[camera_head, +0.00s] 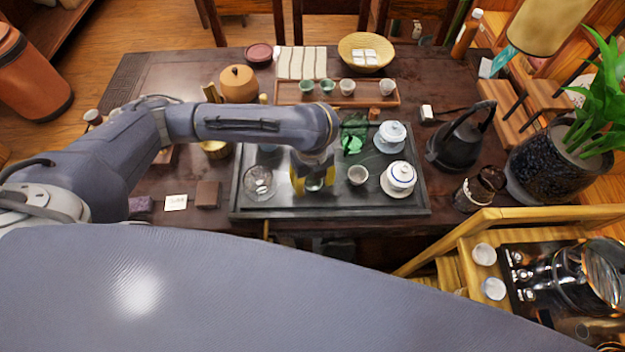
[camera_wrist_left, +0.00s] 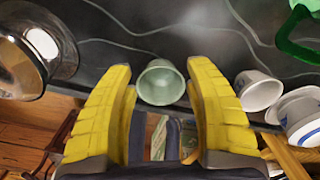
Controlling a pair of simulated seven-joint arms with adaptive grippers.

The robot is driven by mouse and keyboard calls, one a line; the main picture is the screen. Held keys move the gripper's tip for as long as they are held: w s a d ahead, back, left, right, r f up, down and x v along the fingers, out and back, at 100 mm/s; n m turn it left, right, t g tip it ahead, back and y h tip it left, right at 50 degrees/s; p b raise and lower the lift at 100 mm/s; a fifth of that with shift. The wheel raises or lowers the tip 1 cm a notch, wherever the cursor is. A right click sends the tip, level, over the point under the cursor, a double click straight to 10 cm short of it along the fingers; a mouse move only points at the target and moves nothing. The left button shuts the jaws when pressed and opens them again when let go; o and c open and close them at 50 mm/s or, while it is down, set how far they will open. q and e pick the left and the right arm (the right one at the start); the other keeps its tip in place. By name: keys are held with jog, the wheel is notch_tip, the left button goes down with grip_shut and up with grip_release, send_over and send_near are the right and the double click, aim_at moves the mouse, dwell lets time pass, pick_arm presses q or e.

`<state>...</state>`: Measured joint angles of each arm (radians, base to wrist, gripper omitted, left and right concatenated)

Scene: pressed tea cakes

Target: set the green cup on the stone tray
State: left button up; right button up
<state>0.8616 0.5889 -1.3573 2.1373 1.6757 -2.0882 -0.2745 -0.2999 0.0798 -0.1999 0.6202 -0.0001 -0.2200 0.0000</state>
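The stone tray (camera_head: 408,204) is a dark, wide slab in the middle of the table. A pale green cup (camera_head: 314,184) is at its front part, between the yellow fingers of my left gripper (camera_head: 313,180). In the left wrist view the cup (camera_wrist_left: 160,84) shows its open mouth between the fingertips of the left gripper (camera_wrist_left: 160,85). The fingers are spread, with a visible gap at the cup's left side and little gap at its right. The cup appears to rest on the tray; its base is hidden. My right gripper is not in view.
On the stone tray are a white cup (camera_head: 358,175), a lidded white bowl (camera_head: 399,178), a blue-white lidded bowl (camera_head: 391,137), a green glass pitcher (camera_head: 354,134) and a glass vessel (camera_head: 259,183). Behind, a wooden tray (camera_head: 290,98) holds several cups. A black kettle (camera_head: 457,145) stands right.

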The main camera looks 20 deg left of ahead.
aim_at(312, 187)
pick_arm(q)
notch_tip(312, 187, up, 12)
jog(key=shift+r, duration=0.15)
dwell(1.0)
dwell(2.4)
